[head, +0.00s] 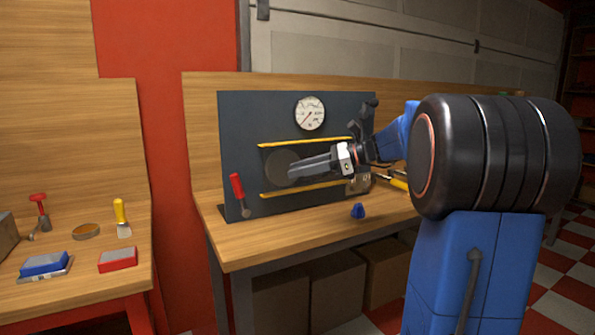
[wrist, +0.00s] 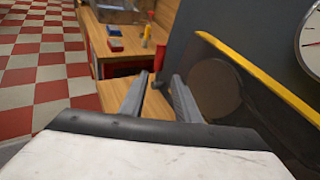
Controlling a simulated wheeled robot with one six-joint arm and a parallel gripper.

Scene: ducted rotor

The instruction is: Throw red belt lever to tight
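The red belt lever (head: 237,187) stands at the lower left of the dark panel, its red grip up and leaning slightly left, its pivot at the panel's bottom. In the wrist view the red grip (wrist: 160,58) shows beyond and between the fingertips. My gripper (head: 291,173) is in front of the panel, to the right of the lever and apart from it, pointing left. In the wrist view my gripper (wrist: 160,77) has its two fingers spread with nothing between them. No tight marking can be read.
The dark panel (head: 235,130) carries a round gauge (head: 309,113), two yellow rails (head: 300,143) and a brown disc (head: 279,160) behind my fingers. A blue knob-like piece (head: 358,211) lies on the bench. A side bench holds a yellow-handled brush (head: 121,215) and blocks. Space between fingers and lever looks clear.

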